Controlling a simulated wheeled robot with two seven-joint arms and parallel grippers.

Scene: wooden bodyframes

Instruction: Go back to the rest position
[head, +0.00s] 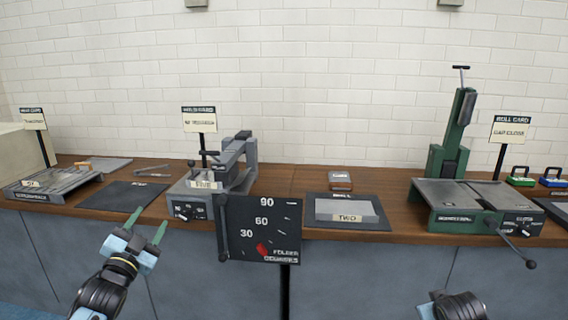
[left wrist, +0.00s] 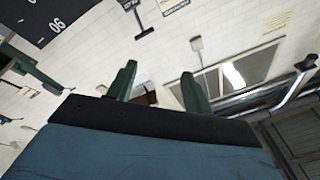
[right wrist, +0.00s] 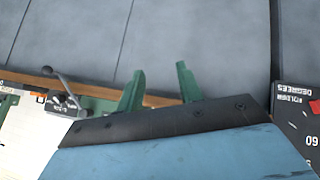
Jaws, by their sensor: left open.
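My left gripper (head: 147,224) is in front of the bench at the lower left of the head view. Its two green fingers are apart, with nothing between them; they also show apart in the left wrist view (left wrist: 160,85). My right arm shows only in part at the bottom right edge of the head view, and its fingertips are out of that view. In the right wrist view my right gripper (right wrist: 160,85) has its green fingers apart and empty, with the grey bench front and wooden edge behind them.
A long wooden bench (head: 380,238) runs across the view. On it stand a grey clamp machine (head: 200,192), a green machine with a lever (head: 455,205), and dark mats. A black dial board marked in degrees (head: 262,228) stands at the front between my arms.

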